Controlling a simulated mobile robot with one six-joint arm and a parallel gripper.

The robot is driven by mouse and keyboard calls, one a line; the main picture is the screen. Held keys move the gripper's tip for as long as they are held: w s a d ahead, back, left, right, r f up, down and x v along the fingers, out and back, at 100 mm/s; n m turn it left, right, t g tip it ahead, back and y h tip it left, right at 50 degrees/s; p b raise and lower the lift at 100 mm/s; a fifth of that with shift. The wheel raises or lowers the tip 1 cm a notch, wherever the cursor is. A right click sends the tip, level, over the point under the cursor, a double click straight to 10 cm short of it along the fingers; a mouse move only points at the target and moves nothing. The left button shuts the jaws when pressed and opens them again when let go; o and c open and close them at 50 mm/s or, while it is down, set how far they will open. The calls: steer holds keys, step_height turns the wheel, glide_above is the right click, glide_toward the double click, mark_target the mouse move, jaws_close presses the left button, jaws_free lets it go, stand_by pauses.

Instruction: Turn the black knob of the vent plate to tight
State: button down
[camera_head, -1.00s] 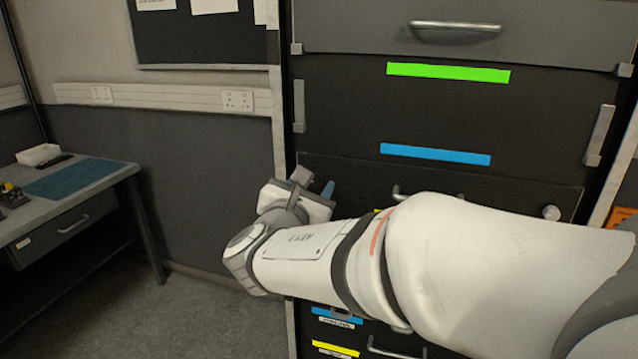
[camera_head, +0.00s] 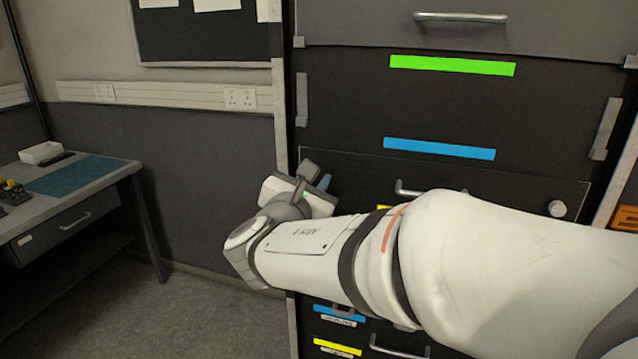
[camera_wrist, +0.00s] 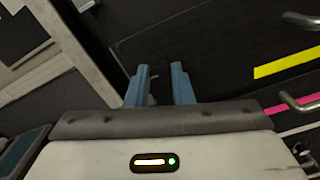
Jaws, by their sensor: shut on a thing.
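The vent plate (camera_head: 450,176) is a dark panel with a thin pale outline on the cabinet front, below the blue strip. My gripper (camera_head: 323,183) is at its left end, with a blue fingertip showing against the panel. In the wrist view the two blue fingers of my gripper (camera_wrist: 160,76) point at the dark plate (camera_wrist: 215,48), near its corner. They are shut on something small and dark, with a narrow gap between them. The black knob cannot be made out against the dark panel; it lies at the fingers. A pale round knob (camera_head: 557,208) sits at the plate's right end.
A metal handle (camera_head: 430,190) sticks out beside my arm, and another handle (camera_head: 461,18) is on the drawer above. Lower drawers with coloured strips lie beneath my arm. A bench (camera_head: 75,190) stands at the left, with clear floor between.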

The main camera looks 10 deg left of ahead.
steer(key=m+b, duration=0.2)
steer(key=b, duration=0.1)
steer(key=f+m+b, duration=0.1)
steer(key=m+b, duration=0.1)
steer(key=b, duration=0.1)
steer(key=shift+b, duration=0.4)
steer(key=m+b, duration=0.4)
steer(key=b, duration=0.3)
steer(key=shift+m, duration=0.3)
steer(key=m+b, duration=0.5)
steer(key=b, duration=0.2)
steer(key=shift+r, duration=0.15)
steer(key=m+b, duration=0.3)
steer(key=shift+r+m, duration=0.2)
steer(key=shift+m, duration=0.1)
steer(key=shift+b, duration=0.3)
steer(key=c, duration=1.3)
jaws_free()
steer(key=shift+r, duration=0.1)
steer(key=shift+o, duration=0.2)
